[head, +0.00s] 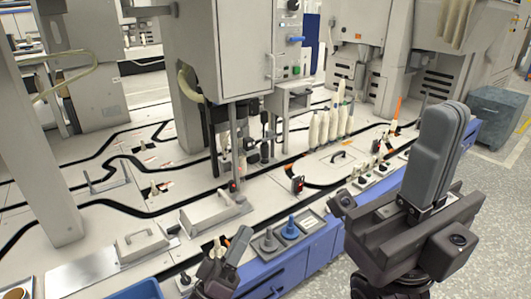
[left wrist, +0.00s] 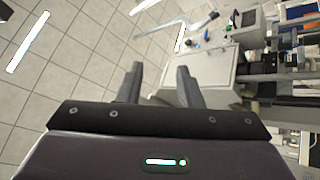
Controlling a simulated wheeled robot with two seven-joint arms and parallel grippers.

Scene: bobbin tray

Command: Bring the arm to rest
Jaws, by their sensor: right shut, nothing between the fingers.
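My right gripper (head: 443,145) is large at the right of the head view. Its two grey fingers point up and are pressed together, with nothing between them. My left gripper (head: 225,257) is low in the middle of the head view, in front of the machine bed's near edge. It also shows in the left wrist view (left wrist: 159,82), where its two fingers stand apart with nothing between them.
Several white bobbins (head: 323,125) stand farther back on the machine bed (head: 110,222). A blue tray (head: 140,291) is at the bottom left. Grey floor (head: 325,277) shows in front.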

